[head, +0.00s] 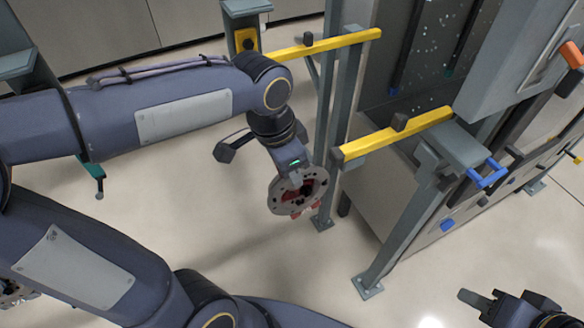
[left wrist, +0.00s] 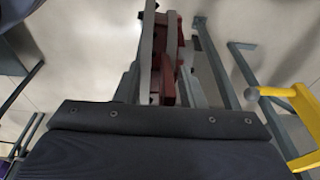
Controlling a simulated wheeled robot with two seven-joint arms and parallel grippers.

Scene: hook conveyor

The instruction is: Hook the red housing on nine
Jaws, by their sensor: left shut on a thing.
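The red housing (head: 308,191) hangs below my left wrist near the middle of the head view. A round grey flange with holes shows around its red parts. In the left wrist view the red housing (left wrist: 168,92) shows between the grey fingers of my left gripper (left wrist: 165,60), which is shut on it. In the head view the left fingers are mostly hidden by the wrist and flange. My right gripper (head: 478,302) is at the lower right, apart from everything, with nothing visible in it; its finger gap is unclear. No number nine is readable.
Grey posts carry two yellow bars (head: 398,134) just right of the housing. A grey machine cabinet with a blue handle (head: 487,174) stands at the right. A dark bracket (head: 228,148) shows behind my left arm. The pale floor (head: 230,240) below the housing is clear.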

